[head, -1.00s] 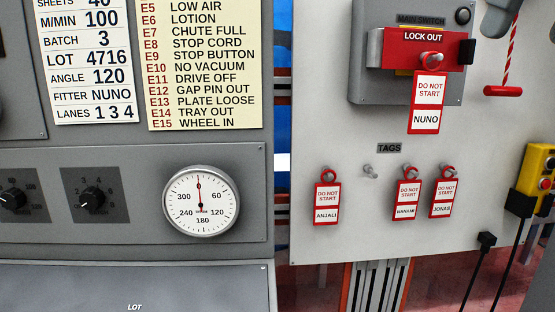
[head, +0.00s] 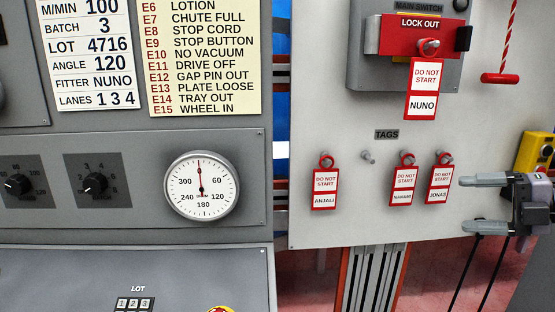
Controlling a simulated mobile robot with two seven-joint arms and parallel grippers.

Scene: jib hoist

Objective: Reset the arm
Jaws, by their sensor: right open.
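My right gripper (head: 478,203) comes in from the right edge in the head view. Its two fingers point left and are spread apart with nothing between them. It is just right of the JONAS tag (head: 439,184), in front of the board's right side. The left gripper is out of view. No part named as the arm to reset can be made out. The red lock-out plate (head: 388,35) on the main switch carries a DO NOT START tag reading NUNO (head: 423,88).
ANJALI (head: 325,189) and NANAMI (head: 403,187) tags hang on pegs; one peg (head: 367,156) is empty. A red pull handle (head: 500,79) hangs upper right. A yellow box (head: 533,151) is partly behind my gripper. A round dial (head: 201,188) and knobs sit on the grey panel.

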